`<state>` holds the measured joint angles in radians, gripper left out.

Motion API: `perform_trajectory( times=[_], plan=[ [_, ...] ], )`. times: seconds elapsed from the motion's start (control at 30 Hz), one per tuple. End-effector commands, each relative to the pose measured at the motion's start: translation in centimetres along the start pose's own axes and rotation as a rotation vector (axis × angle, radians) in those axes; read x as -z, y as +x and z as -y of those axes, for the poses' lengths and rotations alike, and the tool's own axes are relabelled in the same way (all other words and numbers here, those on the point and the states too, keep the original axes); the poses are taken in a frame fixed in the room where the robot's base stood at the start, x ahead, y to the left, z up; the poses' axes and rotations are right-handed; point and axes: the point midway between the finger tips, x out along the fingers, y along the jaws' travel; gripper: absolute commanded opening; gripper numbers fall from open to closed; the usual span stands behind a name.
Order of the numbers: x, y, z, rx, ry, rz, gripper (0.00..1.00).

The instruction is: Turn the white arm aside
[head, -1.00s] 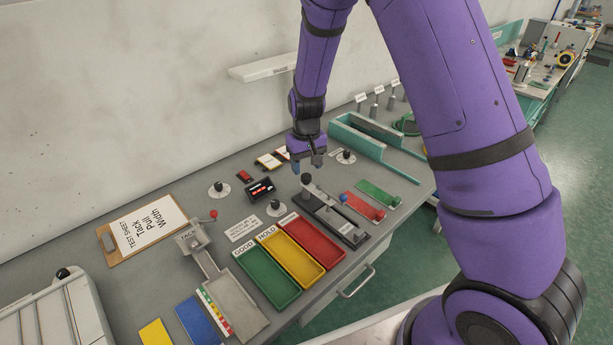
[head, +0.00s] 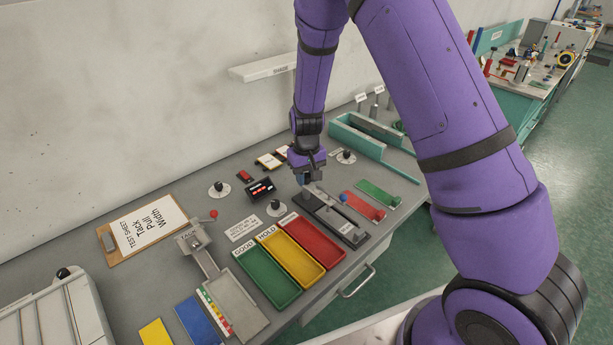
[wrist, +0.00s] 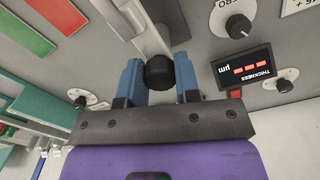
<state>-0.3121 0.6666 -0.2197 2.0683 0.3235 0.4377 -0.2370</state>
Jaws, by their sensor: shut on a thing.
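The white arm (head: 322,198) is a pale bar lying along a black-based fixture (head: 352,238) on the bench. In the wrist view the pale bar (wrist: 146,32) runs up and away from a round black knob (wrist: 160,72) at its near end. My gripper (head: 307,181) is over that knob end and hides the knob in the head view. In the wrist view my gripper (wrist: 159,80) has its blue fingers on either side of the knob, shut on it. The bar appears in line with its base.
A thickness display (head: 261,189) and a dial (head: 276,207) stand left of the fixture. Green, yellow and red (head: 312,241) trays lie in front. Red (head: 363,205) and green strips lie to the right, with a teal trough (head: 372,138) behind.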

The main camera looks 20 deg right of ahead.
Motion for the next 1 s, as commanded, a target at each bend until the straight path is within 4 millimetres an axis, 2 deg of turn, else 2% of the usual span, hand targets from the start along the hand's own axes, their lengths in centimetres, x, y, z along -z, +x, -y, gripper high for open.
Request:
perform_trajectory(
  times=[0.27,0.47,1.0],
  plan=[
    [0.0,-0.02,-0.04,0.0,-0.029,0.0,0.0],
    [-0.01,0.0,-0.08,0.001,-0.125,0.001,0.0],
    [-0.02,0.01,-0.13,0.001,-0.612,0.002,0.0]
  ],
)
